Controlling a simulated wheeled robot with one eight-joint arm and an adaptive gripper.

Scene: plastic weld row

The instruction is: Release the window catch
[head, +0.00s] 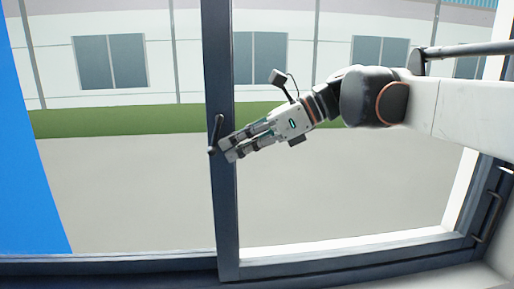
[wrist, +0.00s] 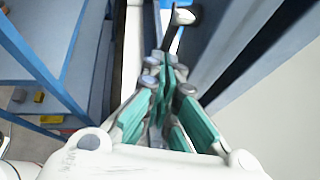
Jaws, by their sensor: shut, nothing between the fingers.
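The window catch (head: 215,133) is a small dark lever on the upright dark stile (head: 223,195) in the middle of the window. My gripper (head: 226,149) reaches in from the right, with its fingertips in front of the stile, close to the lower part of the catch. In the wrist view the fingers (wrist: 164,62) are shut with nothing between them. The catch's dark lever (wrist: 176,38) shows just beyond the fingertips in that view. I cannot tell whether the fingers touch it. Part of the catch's lower end may be hidden by the fingertips.
A blue panel (head: 30,150) stands at the left. A second dark handle (head: 489,205) is on the frame at the far right. Blue shelving (wrist: 50,60) with small yellow items (wrist: 38,97) shows at left in the wrist view. Outside are pavement, grass and a pale building.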

